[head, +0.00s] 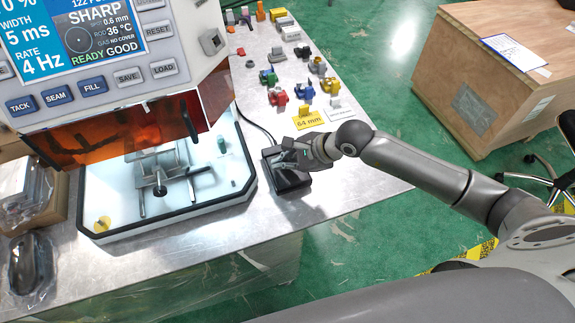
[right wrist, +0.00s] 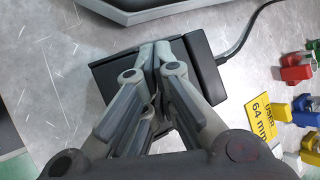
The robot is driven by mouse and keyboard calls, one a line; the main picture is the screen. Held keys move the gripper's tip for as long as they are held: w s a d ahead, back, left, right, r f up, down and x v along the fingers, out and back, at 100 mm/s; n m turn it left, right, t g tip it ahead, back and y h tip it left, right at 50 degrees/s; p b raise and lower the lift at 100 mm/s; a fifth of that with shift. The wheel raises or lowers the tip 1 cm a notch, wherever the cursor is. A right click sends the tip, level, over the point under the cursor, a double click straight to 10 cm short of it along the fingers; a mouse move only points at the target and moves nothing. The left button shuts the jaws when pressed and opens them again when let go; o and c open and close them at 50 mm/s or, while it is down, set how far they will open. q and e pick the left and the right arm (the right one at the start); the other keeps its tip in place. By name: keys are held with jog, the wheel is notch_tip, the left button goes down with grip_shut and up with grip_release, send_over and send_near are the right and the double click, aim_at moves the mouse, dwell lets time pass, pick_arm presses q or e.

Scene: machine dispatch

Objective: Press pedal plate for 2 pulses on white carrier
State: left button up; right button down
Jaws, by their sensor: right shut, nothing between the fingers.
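The black pedal (head: 292,184) sits on the metal table, just right of the welding machine's white work tray (head: 222,196). My right gripper (head: 283,157) is shut and empty, with its fingertips over the pedal. In the right wrist view, the shut fingertips (right wrist: 155,50) lie over the middle of the black pedal (right wrist: 108,78); I cannot tell whether they press on it. My left gripper is not in view.
The machine's panel (head: 95,50) reads READY GOOD. A yellow 64 mm card (head: 309,118) and several coloured pieces (head: 278,95) lie behind my right gripper. A cable (right wrist: 240,40) runs from the pedal. A wooden crate (head: 490,75) stands at the right on the green floor.

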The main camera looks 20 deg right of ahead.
jog(key=shift+w+r+p, duration=0.15)
jog(key=shift+r+p, duration=0.2)
jog(key=shift+r, duration=0.45)
jog(key=shift+r, duration=0.1)
jog(key=r, duration=0.1)
jog(key=r+p, duration=0.1)
jog(key=r, duration=0.1)
jog(key=r+p, duration=0.1)
jog(key=shift+w+r, duration=0.25)
jog(key=shift+r, duration=0.15)
dwell(0.4)
